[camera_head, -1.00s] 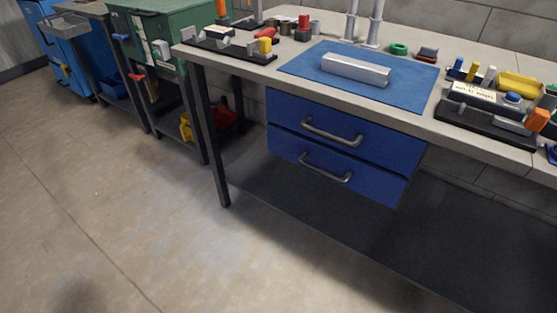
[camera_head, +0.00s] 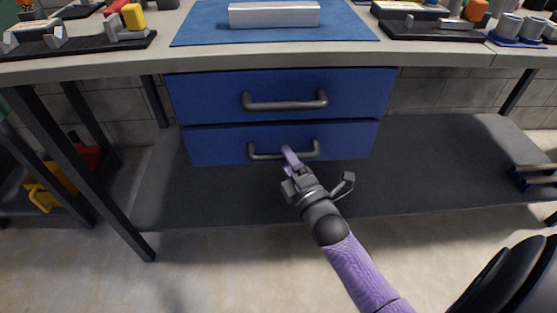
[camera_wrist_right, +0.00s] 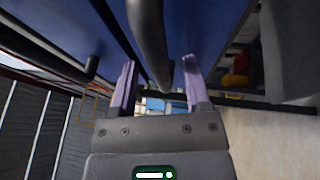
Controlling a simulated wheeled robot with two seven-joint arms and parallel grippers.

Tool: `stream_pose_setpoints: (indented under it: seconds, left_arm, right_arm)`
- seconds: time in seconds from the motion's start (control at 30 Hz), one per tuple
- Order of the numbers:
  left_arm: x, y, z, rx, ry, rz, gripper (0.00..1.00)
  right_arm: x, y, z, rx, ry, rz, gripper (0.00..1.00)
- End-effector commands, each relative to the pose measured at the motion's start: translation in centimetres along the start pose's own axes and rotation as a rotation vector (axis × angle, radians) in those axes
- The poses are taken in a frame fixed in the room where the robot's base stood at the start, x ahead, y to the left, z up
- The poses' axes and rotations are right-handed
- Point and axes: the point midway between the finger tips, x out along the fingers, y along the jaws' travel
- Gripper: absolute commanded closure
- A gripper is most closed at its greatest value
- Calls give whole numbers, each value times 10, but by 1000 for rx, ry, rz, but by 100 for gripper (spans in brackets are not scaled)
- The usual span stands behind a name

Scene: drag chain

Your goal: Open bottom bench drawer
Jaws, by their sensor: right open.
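The bottom bench drawer (camera_head: 222,147) has a blue front and sits closed under the blue top drawer (camera_head: 206,98). Its grey bar handle (camera_head: 262,156) is in the middle of its front. My right gripper (camera_head: 288,155) reaches up to this handle from below. In the right wrist view the gripper (camera_wrist_right: 158,85) is open, with a purple finger on each side of a dark handle bar (camera_wrist_right: 150,45). I cannot tell whether either finger touches the bar. My left gripper is not in view.
The top drawer's handle (camera_head: 285,104) sticks out just above. The bench top (camera_head: 160,60) overhangs the drawers and carries a blue mat with a metal block (camera_head: 274,14). A dark lower shelf (camera_head: 430,165) lies below. Bench legs (camera_head: 70,170) stand at the left.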

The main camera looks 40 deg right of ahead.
Motion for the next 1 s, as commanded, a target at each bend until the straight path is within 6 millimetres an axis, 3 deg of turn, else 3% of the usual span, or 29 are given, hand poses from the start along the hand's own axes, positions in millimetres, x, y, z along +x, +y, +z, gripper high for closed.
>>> stream_pose_setpoints:
  seconds: [0.13,0.37,0.67,1.0]
  left_arm:
    - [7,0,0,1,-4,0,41]
    - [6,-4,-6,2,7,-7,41]
    - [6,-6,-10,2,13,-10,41]
    - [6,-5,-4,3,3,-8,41]
  right_arm:
    - [14,-2,0,1,1,-1,39]
    - [16,0,0,2,1,-2,39]
    - [16,0,0,2,0,-2,98]
    - [16,0,0,2,0,-3,100]
